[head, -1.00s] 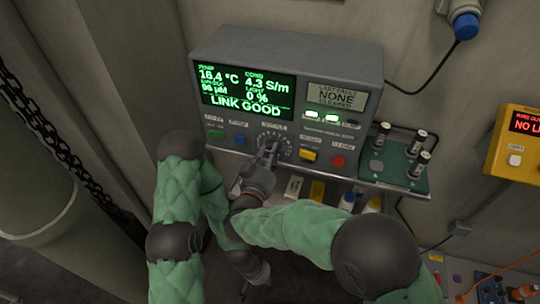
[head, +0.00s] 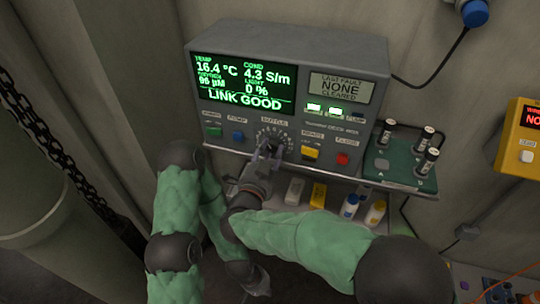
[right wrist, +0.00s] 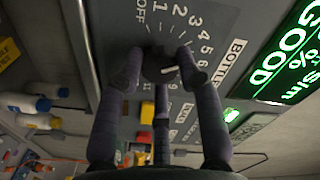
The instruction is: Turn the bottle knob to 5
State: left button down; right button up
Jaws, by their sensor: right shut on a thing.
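The bottle knob (head: 277,142) is a dark round knob on the front of the grey console (head: 330,52), with a numbered dial around it. It also shows in the right wrist view (right wrist: 158,66), under the label "BOTTLE". A white mark on it points toward the 5 and 6 side; I cannot tell which number exactly. My right gripper (head: 268,150) has its fingers on both sides of the knob and is shut on it, as the right wrist view (right wrist: 160,68) also shows. My left gripper (head: 259,284) hangs low, away from the console; its fingers are too small to read.
Green (head: 213,131), blue (head: 238,136), yellow (head: 310,152) and red (head: 342,159) controls flank the knob. The screen (head: 245,83) reads "LINK GOOD". A shelf below holds small bottles (head: 349,207). A green rack with vials (head: 398,174) stands at right.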

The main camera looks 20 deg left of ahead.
aim_at(275, 114)
jog(key=shift+m+b, duration=0.35)
jog(key=shift+m, duration=0.75)
jog(key=o, duration=1.1)
jog(key=shift+o, duration=0.2)
notch_tip(275, 114, up, 10)
